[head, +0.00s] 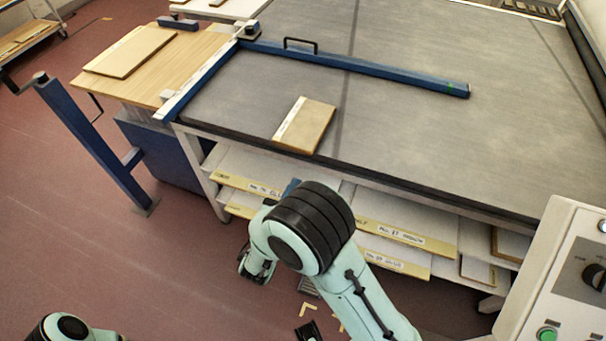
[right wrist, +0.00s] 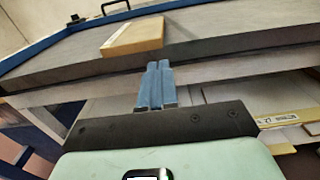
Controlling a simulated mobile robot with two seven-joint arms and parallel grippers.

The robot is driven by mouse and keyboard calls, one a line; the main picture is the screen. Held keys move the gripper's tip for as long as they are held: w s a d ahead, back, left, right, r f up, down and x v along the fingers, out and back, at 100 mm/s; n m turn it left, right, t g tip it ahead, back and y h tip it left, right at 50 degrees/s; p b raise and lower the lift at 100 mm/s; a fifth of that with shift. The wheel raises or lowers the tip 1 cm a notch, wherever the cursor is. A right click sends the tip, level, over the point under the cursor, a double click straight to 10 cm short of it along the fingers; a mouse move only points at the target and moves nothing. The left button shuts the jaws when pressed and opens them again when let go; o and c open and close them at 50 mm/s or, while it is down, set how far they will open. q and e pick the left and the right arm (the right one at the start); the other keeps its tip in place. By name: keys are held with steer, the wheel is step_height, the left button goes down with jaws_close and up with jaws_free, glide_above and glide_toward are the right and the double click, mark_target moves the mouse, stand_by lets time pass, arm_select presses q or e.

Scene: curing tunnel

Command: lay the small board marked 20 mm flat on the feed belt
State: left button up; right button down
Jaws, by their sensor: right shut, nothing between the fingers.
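A small tan board (head: 312,128) with a pale strip along one edge lies flat on the grey belt (head: 400,130), close to its front edge. It also shows in the right wrist view (right wrist: 134,35); no marking on it can be read. My right gripper (head: 291,187) is mostly hidden behind its own wrist in the head view, with only blue fingertips showing. In the right wrist view its blue fingers (right wrist: 155,84) are shut and empty, below and apart from the board, in front of the belt's edge. My left gripper is out of view.
A blue guide bar (head: 360,66) with a black handle crosses the belt. Another board (head: 128,50) lies on the wooden side table (head: 190,62). Shelves under the belt hold labelled boards (head: 405,236). A control panel (head: 560,285) stands at the right. Much of the belt is clear.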

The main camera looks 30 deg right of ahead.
steer(key=v, duration=0.5)
steer(key=shift+w+f, duration=0.1)
steer(key=shift+w, duration=0.05)
